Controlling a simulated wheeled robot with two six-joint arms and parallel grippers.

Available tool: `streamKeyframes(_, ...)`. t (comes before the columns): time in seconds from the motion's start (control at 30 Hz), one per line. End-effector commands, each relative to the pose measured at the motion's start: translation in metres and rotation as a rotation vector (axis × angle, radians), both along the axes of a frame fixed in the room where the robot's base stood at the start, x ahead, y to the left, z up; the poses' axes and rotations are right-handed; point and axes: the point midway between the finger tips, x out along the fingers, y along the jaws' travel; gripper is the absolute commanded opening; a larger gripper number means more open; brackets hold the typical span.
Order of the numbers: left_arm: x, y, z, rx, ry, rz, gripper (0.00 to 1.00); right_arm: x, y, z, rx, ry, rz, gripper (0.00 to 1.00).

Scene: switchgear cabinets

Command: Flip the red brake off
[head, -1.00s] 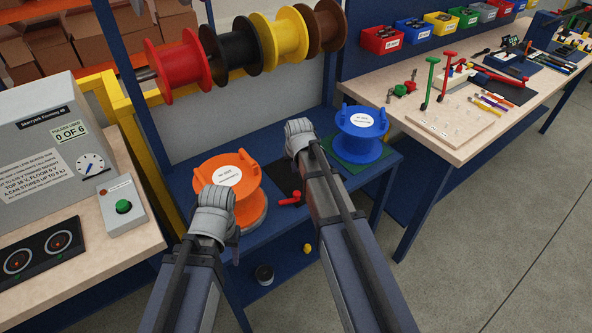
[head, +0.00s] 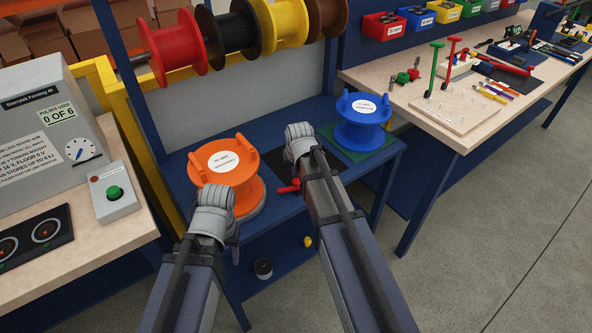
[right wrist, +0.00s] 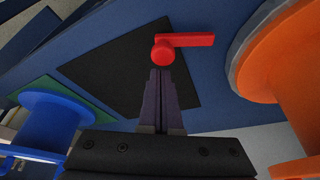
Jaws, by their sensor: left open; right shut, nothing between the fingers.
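The red brake (head: 289,186) is a small lever on a black mat on the blue bench, between the orange spool (head: 252,193) and the blue spool (head: 362,133). In the right wrist view the brake (right wrist: 185,41) has a round hub with an arm pointing right. My right gripper (right wrist: 161,73) is shut and empty, its tips just short of the hub in the picture; I cannot tell if they touch. In the head view my right gripper (head: 299,145) is above the mat, its fingers hidden. My left gripper (head: 217,212) is open in front of the orange spool, its fingers mostly hidden.
A rack of spools, including a red spool (head: 172,46), hangs above the bench. A grey console (head: 50,125) and a button box (head: 113,196) stand on the left table. A wooden workbench (head: 445,135) with tools is at right. A blue lower shelf lies below the bench.

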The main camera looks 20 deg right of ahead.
Motion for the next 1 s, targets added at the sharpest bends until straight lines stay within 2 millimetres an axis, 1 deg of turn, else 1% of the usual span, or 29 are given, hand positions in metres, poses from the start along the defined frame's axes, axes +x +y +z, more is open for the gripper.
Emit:
streamKeyframes(0.67, 0.000, 0.000, 0.000, 0.000, 0.000, 0.000, 0.53, -0.007, -0.002, 0.000, 0.000, 0.000, -0.112, 0.00)
streamKeyframes(1.0, 0.000, 0.000, 0.000, 0.000, 0.000, 0.000, 0.53, -0.012, -0.002, 0.000, 0.000, 0.000, -0.199, 0.00)
